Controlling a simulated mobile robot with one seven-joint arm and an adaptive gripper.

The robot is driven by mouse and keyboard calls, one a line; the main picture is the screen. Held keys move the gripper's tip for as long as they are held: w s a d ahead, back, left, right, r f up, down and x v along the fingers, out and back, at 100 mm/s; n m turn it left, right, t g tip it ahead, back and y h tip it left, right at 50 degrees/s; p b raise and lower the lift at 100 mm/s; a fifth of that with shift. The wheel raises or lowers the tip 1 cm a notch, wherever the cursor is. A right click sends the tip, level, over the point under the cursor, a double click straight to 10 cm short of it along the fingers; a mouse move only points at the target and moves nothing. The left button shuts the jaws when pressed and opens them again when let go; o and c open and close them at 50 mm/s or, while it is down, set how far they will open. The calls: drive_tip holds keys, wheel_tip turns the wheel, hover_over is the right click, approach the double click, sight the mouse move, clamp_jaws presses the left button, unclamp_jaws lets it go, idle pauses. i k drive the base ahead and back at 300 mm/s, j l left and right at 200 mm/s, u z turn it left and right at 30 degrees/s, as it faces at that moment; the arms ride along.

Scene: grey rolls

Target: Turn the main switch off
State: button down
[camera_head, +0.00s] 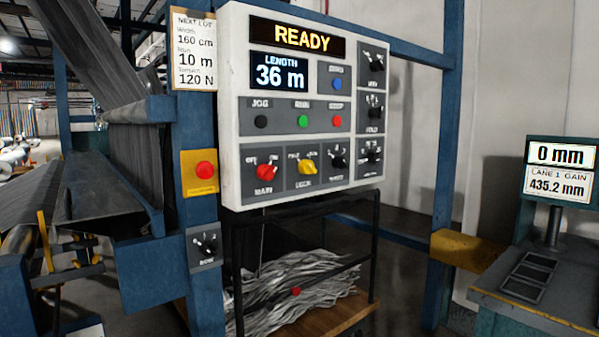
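The main switch (266,171) is a red rotary knob at the lower left of a white control panel (231,100). It is labelled MAIN below, with small OFF and ON marks above; the picture is too small to tell exactly which mark its pointer faces. The panel's top display (297,37) reads READY and the length display (279,72) reads 36 m, both lit. My gripper is not in view.
A yellow knob (307,167) sits just right of the main switch, with several black knobs beyond. A red button on a yellow plate (205,169) is on the blue post to the left. Grey strips (300,285) lie below. A desk (540,285) stands right.

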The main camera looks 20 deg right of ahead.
sight(265, 171)
drive_tip(key=i, duration=0.85)
